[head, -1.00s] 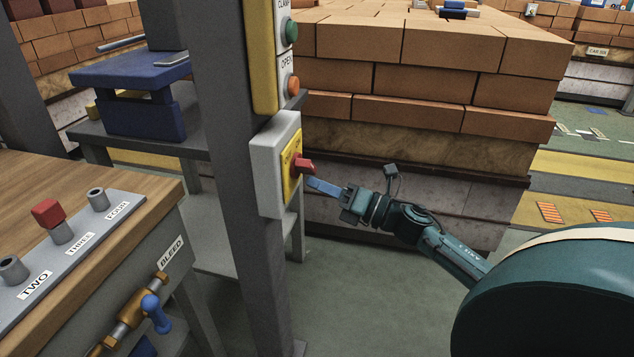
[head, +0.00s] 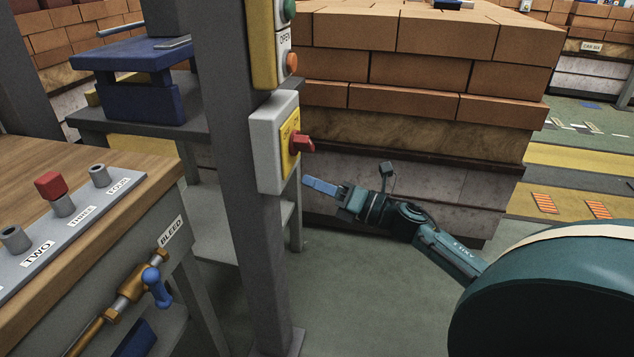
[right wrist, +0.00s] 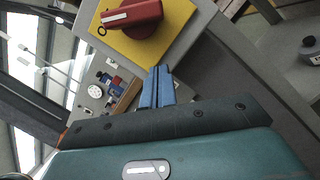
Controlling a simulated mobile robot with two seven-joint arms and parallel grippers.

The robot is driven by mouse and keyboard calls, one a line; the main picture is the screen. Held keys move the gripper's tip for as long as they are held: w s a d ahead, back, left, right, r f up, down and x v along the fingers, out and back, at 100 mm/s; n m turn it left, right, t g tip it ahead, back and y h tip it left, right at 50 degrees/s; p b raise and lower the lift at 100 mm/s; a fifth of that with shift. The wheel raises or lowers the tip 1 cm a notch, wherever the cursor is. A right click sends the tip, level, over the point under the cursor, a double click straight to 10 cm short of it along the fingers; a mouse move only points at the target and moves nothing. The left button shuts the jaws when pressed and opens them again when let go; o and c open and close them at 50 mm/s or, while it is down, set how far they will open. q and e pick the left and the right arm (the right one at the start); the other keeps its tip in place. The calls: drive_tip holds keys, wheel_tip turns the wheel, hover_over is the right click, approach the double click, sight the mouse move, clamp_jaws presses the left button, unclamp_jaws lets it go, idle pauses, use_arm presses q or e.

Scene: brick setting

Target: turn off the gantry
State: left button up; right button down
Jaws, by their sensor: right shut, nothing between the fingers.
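A grey switch box (head: 266,142) with a yellow plate (head: 289,150) and a red rotary handle (head: 301,144) is fixed to a grey post. In the right wrist view the red handle (right wrist: 132,18) has a white mark, and an "O" is printed on the yellow plate (right wrist: 160,45) beside it. I cannot tell the handle's setting for sure. My right gripper (head: 307,182) is shut and empty, just below and apart from the red handle. Its blue fingers (right wrist: 158,72) are pressed together near the plate's lower edge in the right wrist view. My left gripper is not in view.
Above the switch box is a panel with an orange button (head: 292,63) marked OPEN and a green button (head: 289,10). A brick stack (head: 420,70) stands behind my right gripper. A workbench (head: 120,215) with a red-capped peg and a BLEED valve is at left.

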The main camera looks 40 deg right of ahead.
drive_tip(key=v, duration=0.9)
drive_tip(key=shift+s+d+r, duration=0.15)
drive_tip(key=shift+d+r, duration=0.05)
drive_tip(key=shift+d, duration=0.1)
